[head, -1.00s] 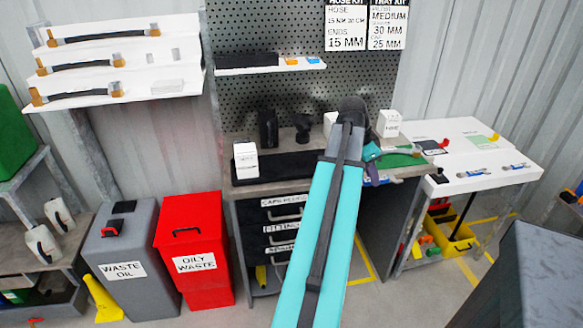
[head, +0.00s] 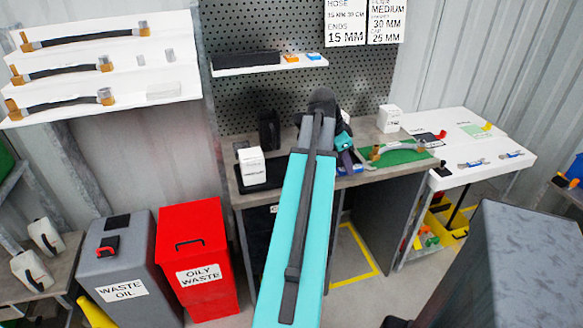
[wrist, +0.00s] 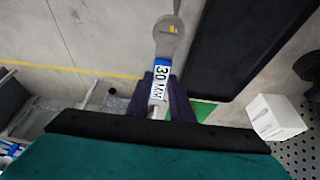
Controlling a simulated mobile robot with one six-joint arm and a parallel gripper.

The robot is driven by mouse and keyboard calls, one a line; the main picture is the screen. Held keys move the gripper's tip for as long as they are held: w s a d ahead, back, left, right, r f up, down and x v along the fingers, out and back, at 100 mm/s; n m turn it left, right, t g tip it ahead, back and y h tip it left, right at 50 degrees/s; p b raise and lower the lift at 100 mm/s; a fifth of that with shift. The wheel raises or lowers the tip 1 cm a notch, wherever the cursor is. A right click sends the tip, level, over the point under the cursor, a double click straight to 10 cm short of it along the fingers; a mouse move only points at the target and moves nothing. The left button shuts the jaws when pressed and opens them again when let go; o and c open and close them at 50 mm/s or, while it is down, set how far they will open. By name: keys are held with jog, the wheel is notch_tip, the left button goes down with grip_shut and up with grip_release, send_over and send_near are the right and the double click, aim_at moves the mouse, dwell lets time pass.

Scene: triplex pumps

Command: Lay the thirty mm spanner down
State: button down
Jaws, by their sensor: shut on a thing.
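The thirty mm spanner (wrist: 168,40) is grey with a blue-edged "30 MM" label, and its ringed head points away from my wrist. My gripper (wrist: 166,96) is shut on its handle, with a dark purple finger on each side. In the head view my gripper (head: 346,160) is over the workbench (head: 375,135), just left of the green mat (head: 410,157). The spanner cannot be made out in the head view. Whether it touches the bench cannot be told.
A black mat (wrist: 240,45) lies beside the spanner in the wrist view, with a white box (wrist: 275,117) near it. In the head view a hose (head: 398,150) lies on the green mat. A white box (head: 251,168) and another white box (head: 390,118) stand on the bench.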

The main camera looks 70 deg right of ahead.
jog(key=shift+w, duration=0.5)
jog(key=shift+s, duration=0.1)
jog(key=shift+w, duration=0.2)
jog(key=w+p, duration=0.1)
jog(key=w, duration=0.3)
jog(key=w+d+f+p, duration=0.1)
jog(key=w, duration=0.4)
jog(key=w+d, duration=0.1)
jog(key=w, duration=0.4)
jog(key=shift+f+p, duration=0.15)
jog(key=shift+p, duration=0.25)
jog(key=shift+w, duration=0.15)
jog(key=shift+w+f, duration=0.1)
jog(key=shift+w, duration=0.6)
jog(key=shift+s+f+p, duration=0.15)
jog(key=shift+f+p, duration=0.5)
jog(key=shift+f, duration=1.1)
jog(key=shift+f, duration=0.1)
